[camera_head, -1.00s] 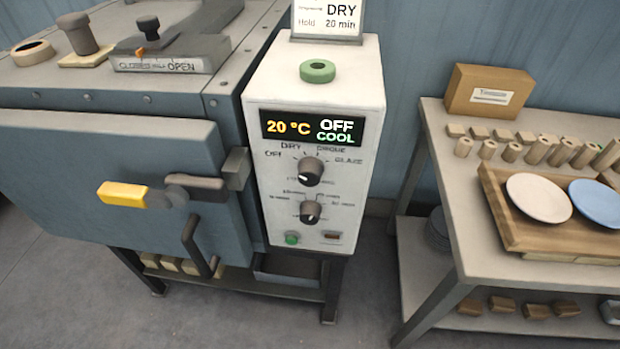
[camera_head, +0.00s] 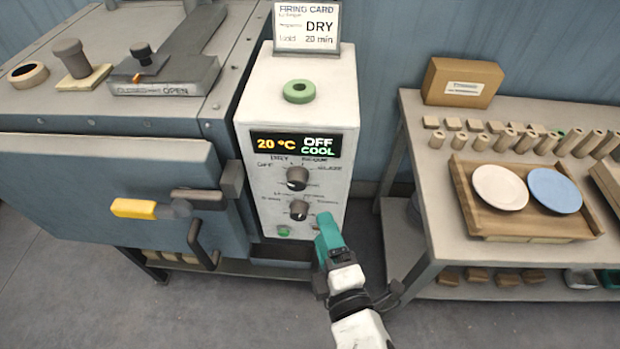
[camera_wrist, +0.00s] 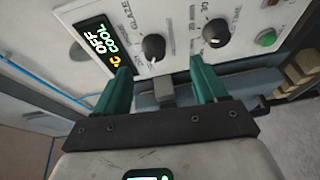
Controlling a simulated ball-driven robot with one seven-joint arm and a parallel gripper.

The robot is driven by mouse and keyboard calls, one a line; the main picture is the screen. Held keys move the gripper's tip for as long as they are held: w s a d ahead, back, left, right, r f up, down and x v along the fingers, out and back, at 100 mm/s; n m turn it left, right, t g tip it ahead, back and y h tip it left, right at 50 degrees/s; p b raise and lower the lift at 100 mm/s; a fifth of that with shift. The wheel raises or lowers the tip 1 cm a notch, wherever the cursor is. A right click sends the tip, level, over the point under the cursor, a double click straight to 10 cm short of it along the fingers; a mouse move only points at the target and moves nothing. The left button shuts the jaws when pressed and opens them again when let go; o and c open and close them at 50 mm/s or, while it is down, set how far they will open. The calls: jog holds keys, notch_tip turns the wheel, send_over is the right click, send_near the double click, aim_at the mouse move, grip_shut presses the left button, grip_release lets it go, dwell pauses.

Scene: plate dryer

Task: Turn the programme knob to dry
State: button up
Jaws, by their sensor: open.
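The programme knob (camera_head: 297,178) is the upper black knob on the white control box (camera_head: 340,110). OFF, DRY, BISQUE and GLAZE are printed around it. Its pointer is too small to read surely. The display (camera_head: 296,145) above shows 20 °C, OFF, COOL. In the wrist view the programme knob (camera_wrist: 153,46) lies beside the tilted display (camera_wrist: 98,45). My gripper (camera_head: 327,228) is at the lower right of the box, below and right of the knob. In the wrist view its teal fingers (camera_wrist: 162,82) are apart and empty, with the knob beyond them.
A lower timer knob (camera_head: 299,210) sits below, also in the wrist view (camera_wrist: 215,33). The green button (camera_head: 283,231) is under it. The door's yellow handle (camera_head: 134,208) sticks out at left. A table (camera_head: 430,215) with plates stands at right.

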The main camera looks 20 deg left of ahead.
aim_at(298, 187)
jog(key=shift+n+y, duration=0.3)
jog(key=shift+n, duration=0.2)
jog(key=x, duration=0.3)
jog(key=a+x, duration=0.1)
jog(key=x, duration=0.3)
jog(key=s+r+b+x, duration=0.1)
jog(key=x, duration=0.3)
jog(key=shift+a, duration=0.25)
jog(key=c, duration=1)
jog(key=shift+f+b, duration=0.1)
jog(key=shift+b, duration=0.2)
jog(key=shift+c, duration=0.2)
